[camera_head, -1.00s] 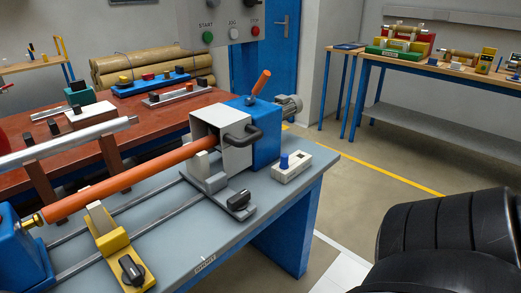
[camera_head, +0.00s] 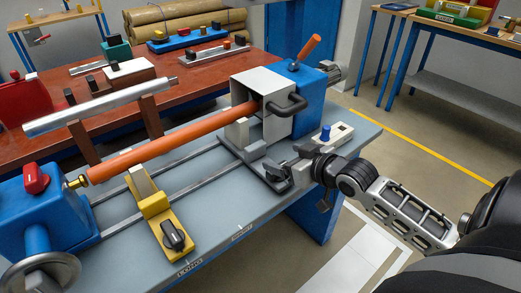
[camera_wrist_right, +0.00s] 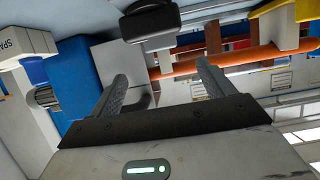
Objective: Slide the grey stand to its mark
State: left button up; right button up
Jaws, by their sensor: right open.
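The grey stand (camera_head: 237,134) sits across the two rails next to the white housing, under the right part of the orange rod (camera_head: 165,149). Its foot carries a black knob (camera_head: 277,172) toward the front of the bench. My right gripper (camera_head: 298,172) is just right of this knob, partly hidden by its own wrist. In the right wrist view my right gripper (camera_wrist_right: 160,88) is open and empty, with the black knob (camera_wrist_right: 150,20) beyond the fingertips. Two small labels, one left (camera_head: 190,268) and one right (camera_head: 242,232), are on the bench's front edge. My left gripper is out of view.
A yellow stand (camera_head: 152,206) with a black knob sits farther left on the rails. The white housing (camera_head: 247,91) and its dark handle (camera_head: 287,106) rise behind my right gripper. A white block with a blue knob (camera_head: 326,133) stands beside my wrist. The rails between the stands are clear.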

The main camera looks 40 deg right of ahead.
aim_at(258, 149)
pick_arm(q)
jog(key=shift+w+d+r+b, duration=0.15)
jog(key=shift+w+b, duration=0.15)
jog(key=shift+b, duration=0.15)
pick_arm(e)
jog(key=x, duration=1.1)
